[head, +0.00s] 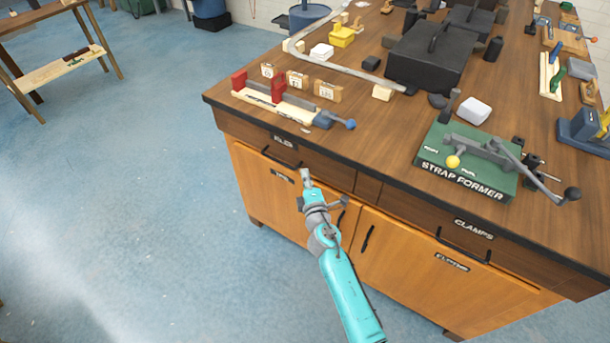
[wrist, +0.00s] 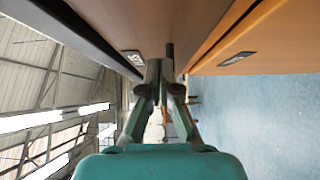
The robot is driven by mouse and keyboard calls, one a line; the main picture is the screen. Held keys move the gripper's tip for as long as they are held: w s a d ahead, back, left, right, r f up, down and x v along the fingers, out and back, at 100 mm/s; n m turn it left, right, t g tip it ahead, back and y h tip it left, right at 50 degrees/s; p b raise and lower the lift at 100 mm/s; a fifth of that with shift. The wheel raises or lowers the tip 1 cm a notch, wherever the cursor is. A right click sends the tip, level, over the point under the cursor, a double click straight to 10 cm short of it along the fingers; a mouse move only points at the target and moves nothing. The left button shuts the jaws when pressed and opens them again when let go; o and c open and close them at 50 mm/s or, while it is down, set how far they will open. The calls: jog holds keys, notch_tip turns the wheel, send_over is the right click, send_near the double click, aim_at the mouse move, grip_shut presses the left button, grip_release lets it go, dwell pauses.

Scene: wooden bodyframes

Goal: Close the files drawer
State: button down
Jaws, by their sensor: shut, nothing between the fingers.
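The files drawer (head: 315,168) is the dark brown front under the bench's left corner in the head view. Its label (head: 284,142) is partly legible, and a dark bar handle (head: 280,158) sits below it. The drawer front (wrist: 150,25) also shows at the top of the wrist view, with its label (wrist: 133,57). I cannot tell how far the drawer stands out from the bench. My gripper (head: 305,174) is shut and empty, close to the drawer front and right of the handle in the head view. It shows in the wrist view (wrist: 164,85); contact with the drawer is unclear.
Orange cupboard doors (head: 395,255) lie below the drawers. The clamps drawer (head: 400,208) is to the right. The bench top (head: 385,122) overhangs the drawers and carries a vise, a green strap former (head: 465,165) and several tools. The blue floor (head: 120,200) left of the bench is clear.

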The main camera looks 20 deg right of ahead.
jog(key=s+a, duration=0.2)
jog(key=s, duration=0.8)
jog(key=shift+s+a, duration=0.2)
jog(key=shift+a, duration=0.1)
jog(key=s+a+f+m+g+y, duration=0.1)
jog(key=s+f+m, duration=0.15)
jog(key=s, duration=1.05)
jog(key=s+a+f+m+g+y, duration=0.15)
jog(key=s+m, duration=0.25)
jog(key=s, duration=0.9)
jog(key=s+r+m, duration=0.5)
jog(key=s+r, duration=0.1)
jog(key=s, duration=0.3)
jog(key=s+r+m, duration=0.4)
jog(key=s+r, duration=0.3)
jog(key=s, duration=0.3)
jog(key=shift+m, duration=0.35)
jog(key=shift+a+g, duration=0.1)
jog(key=shift+g, duration=0.15)
